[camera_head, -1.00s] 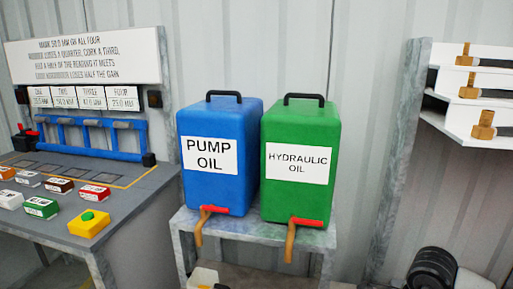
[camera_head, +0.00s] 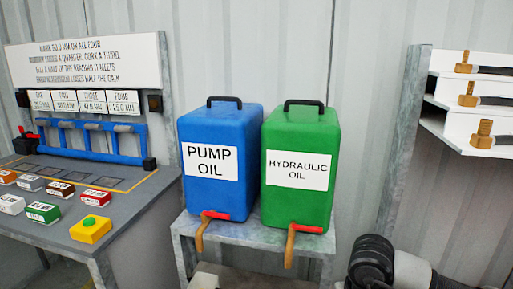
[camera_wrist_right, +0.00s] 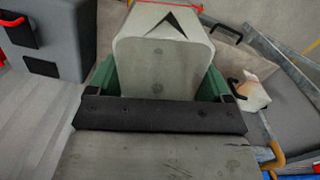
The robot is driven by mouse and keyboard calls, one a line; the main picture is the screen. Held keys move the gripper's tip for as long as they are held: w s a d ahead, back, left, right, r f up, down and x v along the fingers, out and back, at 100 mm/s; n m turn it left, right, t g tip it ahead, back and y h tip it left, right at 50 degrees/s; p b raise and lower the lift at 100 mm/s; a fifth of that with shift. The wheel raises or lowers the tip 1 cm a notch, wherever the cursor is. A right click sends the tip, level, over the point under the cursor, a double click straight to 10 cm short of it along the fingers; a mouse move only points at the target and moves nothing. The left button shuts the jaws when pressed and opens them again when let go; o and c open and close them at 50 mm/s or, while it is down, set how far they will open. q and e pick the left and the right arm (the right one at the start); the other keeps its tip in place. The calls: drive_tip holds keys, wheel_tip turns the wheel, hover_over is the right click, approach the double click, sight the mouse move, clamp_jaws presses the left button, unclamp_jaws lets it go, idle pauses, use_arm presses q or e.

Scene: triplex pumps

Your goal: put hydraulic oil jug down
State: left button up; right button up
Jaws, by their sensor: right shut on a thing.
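In the right wrist view, my right gripper (camera_wrist_right: 160,82) is shut on a pale grey-white jug (camera_wrist_right: 160,55) with a black arrow-like mark and a thin red line near its far end. The jug lies between the green fingers; its near part is hidden behind the black gripper bar. No label shows on it, so I cannot read whether it is the hydraulic oil jug. In the head view, the green hydraulic oil container (camera_head: 298,200) stands upright on a grey stand (camera_head: 255,244). My left gripper is not in view.
The blue pump oil container (camera_head: 215,195) stands left of the green one; both have red-and-orange taps at the front. At left is a bench (camera_head: 135,208) with coloured blocks and a yellow button box (camera_head: 91,229). Shelves with brass-ended parts (camera_head: 480,100) are at right.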

use_arm(q)
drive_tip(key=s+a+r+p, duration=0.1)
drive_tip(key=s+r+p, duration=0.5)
drive_tip(key=p, duration=0.3)
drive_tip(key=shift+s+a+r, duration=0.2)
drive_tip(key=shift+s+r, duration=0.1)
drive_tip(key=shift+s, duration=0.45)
use_arm(e)
drive_tip(key=s+r, duration=0.7)
drive_tip(key=r, duration=0.1)
drive_tip(key=shift+r, duration=0.25)
